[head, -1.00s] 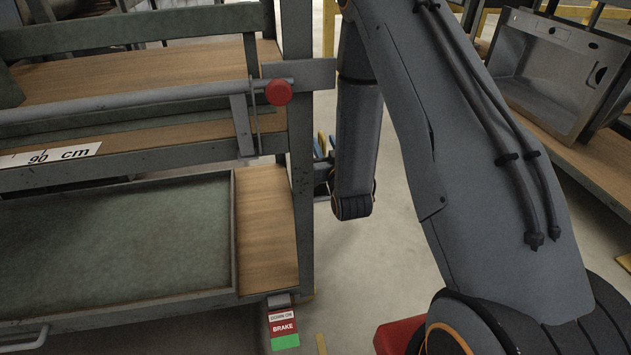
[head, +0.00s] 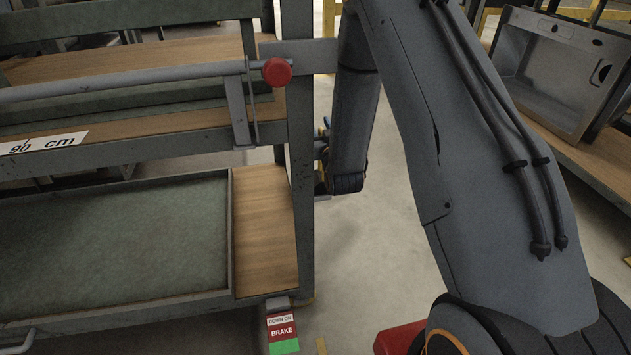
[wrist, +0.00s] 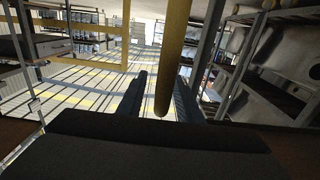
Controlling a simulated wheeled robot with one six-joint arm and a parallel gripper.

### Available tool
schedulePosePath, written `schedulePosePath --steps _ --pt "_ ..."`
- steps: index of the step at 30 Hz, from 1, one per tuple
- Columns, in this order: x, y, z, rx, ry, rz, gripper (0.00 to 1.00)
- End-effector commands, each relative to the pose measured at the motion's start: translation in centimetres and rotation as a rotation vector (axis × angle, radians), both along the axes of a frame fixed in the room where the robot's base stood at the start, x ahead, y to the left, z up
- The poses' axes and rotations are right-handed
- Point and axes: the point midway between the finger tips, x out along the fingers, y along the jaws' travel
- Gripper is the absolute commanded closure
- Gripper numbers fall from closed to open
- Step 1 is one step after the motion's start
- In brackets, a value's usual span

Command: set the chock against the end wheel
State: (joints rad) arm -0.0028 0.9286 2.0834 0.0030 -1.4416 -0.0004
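My gripper (wrist: 160,98) shows in the wrist view, its two dark fingers spread apart. A yellow round bar (wrist: 174,55) comes down from the top of that view, and its lower end lies between the fingers in the picture. Bare floor shows beside the bar, and I cannot tell whether either finger touches it. In the head view my gripper is mostly hidden behind my forearm and the rack's corner post. I cannot make out a chock or the end wheel in either view.
The rack (head: 300,235) fills the left of the head view, with a rail ending in a red knob (head: 277,72). A brake label (head: 282,333) hangs at its lower corner. A steel sink (head: 553,65) stands at the right. Floor (head: 385,250) between is clear.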

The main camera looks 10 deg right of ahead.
Motion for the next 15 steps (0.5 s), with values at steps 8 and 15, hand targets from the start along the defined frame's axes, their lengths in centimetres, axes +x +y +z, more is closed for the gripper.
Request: schedulePosePath --steps 8,15 --pt "-0.05 0.02 0.01 0.000 0.000 0.000 0.96" --pt "-0.07 0.02 -0.01 0.000 0.001 0.000 1.00"
